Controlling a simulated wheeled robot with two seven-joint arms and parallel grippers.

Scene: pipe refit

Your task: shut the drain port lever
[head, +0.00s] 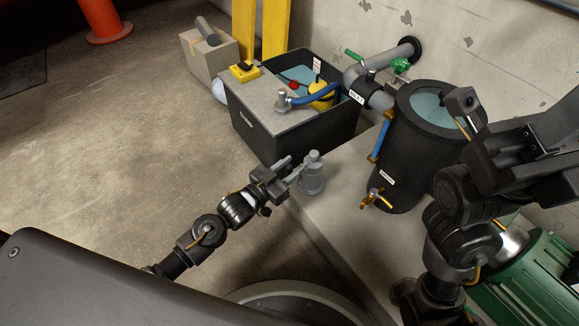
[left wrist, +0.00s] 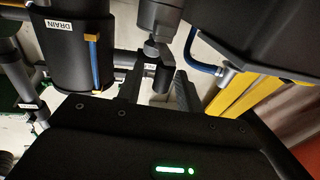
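A dark cylindrical tank (head: 412,150) stands on the concrete plinth. A small brass tap (head: 376,198) with an orange lever is low on its side, below a white label. In the left wrist view the tank (left wrist: 70,65) has a label reading DRAIN (left wrist: 58,26), with an orange piece and a blue tube beside it. My left gripper (head: 287,168) is open, its fingers apart, left of the tap and close beside a grey bottle-shaped fitting (head: 313,174). I cannot tell whether they touch. My right arm covers the tank's right side; its fingers cannot be made out.
A black bin (head: 262,137) with blue liquid, a blue hose and a yellow pump (head: 321,95) stands behind the left gripper. A labelled pipe with a green handle (head: 400,65) runs to the wall. A green motor (head: 530,285) is lower right.

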